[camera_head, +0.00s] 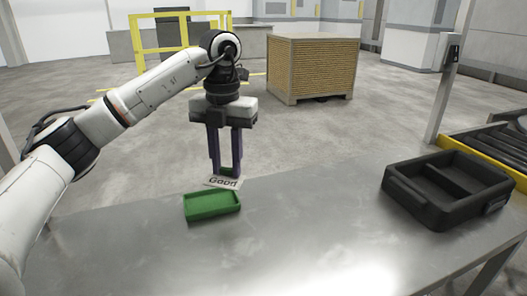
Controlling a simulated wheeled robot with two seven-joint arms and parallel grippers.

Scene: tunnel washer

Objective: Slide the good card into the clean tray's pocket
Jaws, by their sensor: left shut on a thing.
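The good card (223,182), a white card marked "Good", is just beneath my left gripper's fingertips at the table's far edge. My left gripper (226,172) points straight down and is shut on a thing. A bit of green shows between its fingertips, just above the card; the exact grip is too small to make out. A small green tray (212,207) sits on the table just in front of the card. A larger black tray (446,190) with a dividing wall sits at the right of the table. No label tells which is the clean tray. My right gripper is not in view.
The metal table (310,215) is bare between the green and black trays and across its front. A post (443,90) stands behind the black tray, and a roller conveyor (497,147) runs at the right. A large crate (311,67) stands on the floor beyond.

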